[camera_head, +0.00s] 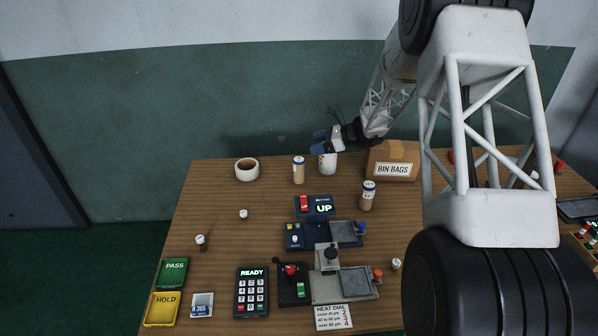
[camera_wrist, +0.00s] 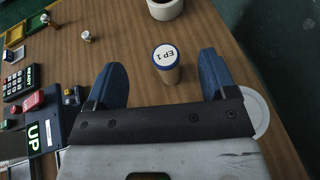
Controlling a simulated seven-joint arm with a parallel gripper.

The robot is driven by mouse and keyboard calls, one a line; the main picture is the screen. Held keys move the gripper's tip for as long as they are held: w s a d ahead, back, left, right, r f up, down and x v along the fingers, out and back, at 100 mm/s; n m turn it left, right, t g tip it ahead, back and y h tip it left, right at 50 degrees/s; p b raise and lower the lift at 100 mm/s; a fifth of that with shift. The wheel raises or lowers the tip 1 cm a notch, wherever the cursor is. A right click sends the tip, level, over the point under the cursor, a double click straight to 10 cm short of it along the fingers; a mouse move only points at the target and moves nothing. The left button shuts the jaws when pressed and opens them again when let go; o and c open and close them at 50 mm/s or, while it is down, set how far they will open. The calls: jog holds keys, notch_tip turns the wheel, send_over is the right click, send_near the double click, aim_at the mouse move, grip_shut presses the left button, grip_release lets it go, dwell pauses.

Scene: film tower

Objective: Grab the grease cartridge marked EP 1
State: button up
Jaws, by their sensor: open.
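The grease cartridge marked EP 1 (camera_wrist: 167,75) is a tan cylinder with a white, blue-ringed top. It stands upright on the table and shows between my finger tips in the wrist view. In the head view it appears to be the tan cartridge (camera_head: 298,173) at the back, though its mark is not readable there. My gripper (camera_head: 319,142) has blue fingers, open and empty, above the back of the table, higher than the cartridge and a little right of it. A second similar cartridge (camera_head: 367,198) stands further right; its mark is unreadable.
The UP display (camera_head: 315,206) and other devices lie nearer the front.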

send_near(299, 163)
notch_tip(299, 163, down, 2)
jog(key=w+a, duration=0.2)
jog(key=w, duration=0.1)
jog(key=shift+f+x, duration=0.25)
jog(key=shift+x, duration=1.2)
jog(key=shift+f, duration=0.1)
jog(key=shift+x, duration=2.35)
jog(key=c, duration=1.1)
